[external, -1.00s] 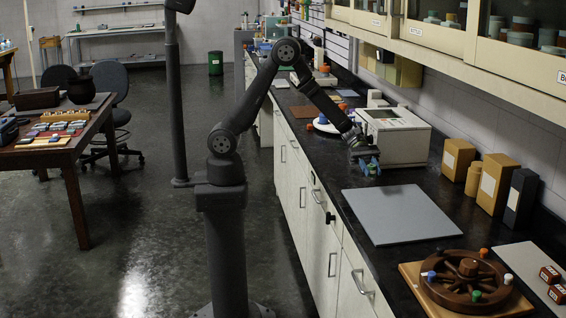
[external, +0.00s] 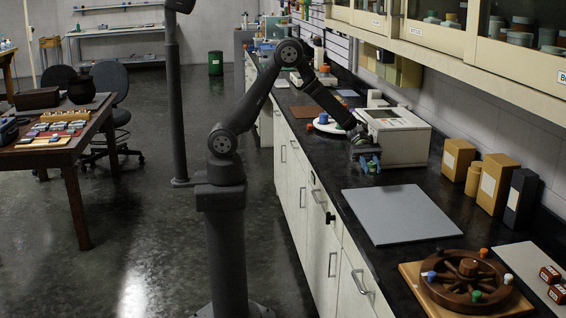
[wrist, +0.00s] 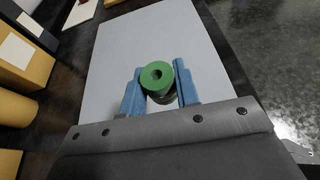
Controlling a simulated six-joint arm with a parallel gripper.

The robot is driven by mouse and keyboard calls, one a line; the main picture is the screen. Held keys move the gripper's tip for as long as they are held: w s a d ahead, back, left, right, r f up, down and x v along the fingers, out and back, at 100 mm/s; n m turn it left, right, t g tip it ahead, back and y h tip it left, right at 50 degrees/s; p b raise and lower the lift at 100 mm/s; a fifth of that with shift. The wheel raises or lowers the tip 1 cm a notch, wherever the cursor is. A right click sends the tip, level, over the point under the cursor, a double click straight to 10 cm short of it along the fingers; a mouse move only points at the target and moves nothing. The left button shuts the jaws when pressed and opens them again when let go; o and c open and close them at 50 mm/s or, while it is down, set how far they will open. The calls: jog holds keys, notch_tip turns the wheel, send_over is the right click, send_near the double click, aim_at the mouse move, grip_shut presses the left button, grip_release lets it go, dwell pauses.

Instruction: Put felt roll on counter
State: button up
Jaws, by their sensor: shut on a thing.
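In the external view my gripper (external: 367,164) points down over the black counter (external: 450,192), behind the grey board (external: 402,213) and in front of the pale box-shaped device. The roll is small and hard to make out there. From the wrist view, the grey board (wrist: 150,35) shows behind the roll. I cannot tell the exact gap between roll and counter.
The pale device (external: 396,136) stands close behind my gripper. Tan boxes (external: 457,158) and a black box (external: 521,196) line the wall at right. A brown wheel (external: 466,280) with coloured pegs sits at the front. The grey board is bare.

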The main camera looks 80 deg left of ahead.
jog(key=shift+w+a+f+m+g+y, duration=0.2)
jog(key=shift+a+g, duration=0.15)
jog(key=shift+a, duration=0.25)
jog(key=shift+w+a+f+m+g+y, duration=0.1)
jog(key=shift+a+m+g, duration=0.1)
jog(key=shift+a+g, duration=0.3)
jog(key=x, duration=0.8)
jog(key=w+a+r+n+t+y, duration=0.25)
jog(key=a+r+n+t, duration=0.3)
jog(key=a, duration=0.85)
jog(key=w+a+r+n+t+y, duration=0.1)
jog(key=a+r+n+t+y, duration=0.4)
jog(key=a, duration=0.9)
jog(key=w+a+r+n+t+y, duration=0.2)
jog(key=a+r+n+t, duration=0.4)
jog(key=a, duration=0.7)
jog(key=s+a+n+g+y, duration=0.2)
jog(key=s+a+n+y, duration=0.3)
jog(key=a, duration=0.9)
jog(key=s+a+n+g+y, duration=0.2)
jog(key=s+a+n+y, duration=0.4)
jog(key=s+a, duration=0.4)
jog(key=shift+a+r+y, duration=0.45)
jog(key=shift+a+y, duration=0.3)
jog(key=shift+a, duration=1.25)
